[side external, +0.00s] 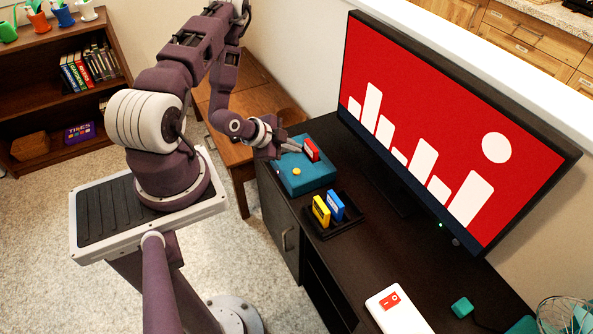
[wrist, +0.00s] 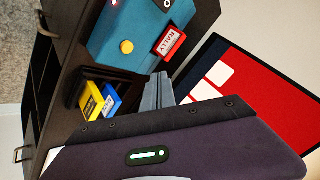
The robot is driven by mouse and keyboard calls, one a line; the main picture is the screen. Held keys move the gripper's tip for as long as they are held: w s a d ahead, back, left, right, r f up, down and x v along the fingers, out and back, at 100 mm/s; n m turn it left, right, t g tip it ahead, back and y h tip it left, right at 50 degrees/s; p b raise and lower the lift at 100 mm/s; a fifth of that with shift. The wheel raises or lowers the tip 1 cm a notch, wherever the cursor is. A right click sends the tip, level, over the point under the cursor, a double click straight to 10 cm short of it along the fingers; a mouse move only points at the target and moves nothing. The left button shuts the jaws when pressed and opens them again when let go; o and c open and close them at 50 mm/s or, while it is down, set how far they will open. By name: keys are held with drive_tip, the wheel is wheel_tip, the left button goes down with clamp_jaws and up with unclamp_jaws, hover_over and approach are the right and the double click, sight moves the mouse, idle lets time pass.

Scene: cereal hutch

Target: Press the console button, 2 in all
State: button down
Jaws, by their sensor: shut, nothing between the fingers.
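The console (side external: 290,180) is a teal box on the dark desk. Its round yellow button (side external: 296,171) is on its top and also shows in the wrist view (wrist: 127,47). A red cartridge (side external: 311,149) stands in the console; its label reads RALLY in the wrist view (wrist: 170,43). My gripper (side external: 297,144) is shut and empty, near the console's far side and beside the red cartridge, away from the button. In the wrist view its fingertips (wrist: 160,76) point toward the console's edge. I cannot tell their height above it.
A dark tray (side external: 338,230) holds a yellow cartridge (side external: 321,211) and a blue cartridge (side external: 336,205) beside the console. A large monitor (side external: 450,130) shows white bars and a circle on red. A white box (side external: 397,312) lies farther along the desk. A small light (wrist: 113,3) glows on the console.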

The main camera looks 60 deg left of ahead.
sight(294, 172)
drive_tip(key=shift+f, duration=3.1)
drive_tip(key=shift+f, duration=0.1)
drive_tip(key=shift+f, duration=0.3)
drive_tip(key=shift+f, duration=0.4)
drive_tip(key=shift+r, duration=0.8)
drive_tip(key=shift+r, duration=2.55)
idle(0.4)
